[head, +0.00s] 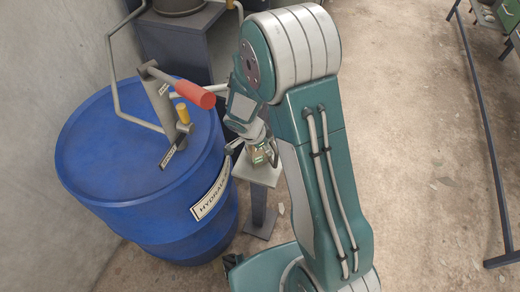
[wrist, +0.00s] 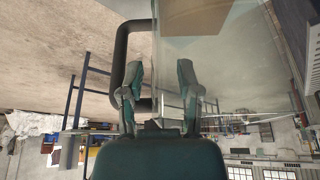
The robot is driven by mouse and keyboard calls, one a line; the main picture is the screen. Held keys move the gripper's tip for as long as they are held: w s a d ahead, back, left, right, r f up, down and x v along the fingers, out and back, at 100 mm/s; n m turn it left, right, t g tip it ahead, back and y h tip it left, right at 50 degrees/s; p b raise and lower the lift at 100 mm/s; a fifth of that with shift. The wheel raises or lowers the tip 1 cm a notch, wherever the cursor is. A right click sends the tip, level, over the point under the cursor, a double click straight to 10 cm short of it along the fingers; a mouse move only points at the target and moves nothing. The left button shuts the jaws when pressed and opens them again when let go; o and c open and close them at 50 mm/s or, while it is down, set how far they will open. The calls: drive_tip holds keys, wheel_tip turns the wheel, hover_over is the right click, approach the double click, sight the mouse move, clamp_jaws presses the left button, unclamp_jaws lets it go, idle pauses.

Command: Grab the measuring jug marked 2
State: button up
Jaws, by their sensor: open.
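A clear, see-through jug (wrist: 215,75) with a dark looped handle (wrist: 122,45) fills the upper middle and right of the wrist view. No number can be read on it. My gripper (wrist: 158,85) is open, with one finger in front of the handle side and the other in front of the clear wall. I cannot tell whether either finger touches the jug. In the head view my gripper (head: 258,150) is over a small pale pedestal (head: 258,172), partly hidden by my arm. The jug cannot be made out clearly there.
A blue drum (head: 130,170) with a red-handled lever (head: 195,94) stands close left of my gripper. A grey cabinet (head: 178,45) is behind it. A metal frame (head: 487,130) stands at the far right. The floor between is mostly clear.

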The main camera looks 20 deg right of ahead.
clamp_jaws()
drive_tip(key=shift+r, duration=0.15)
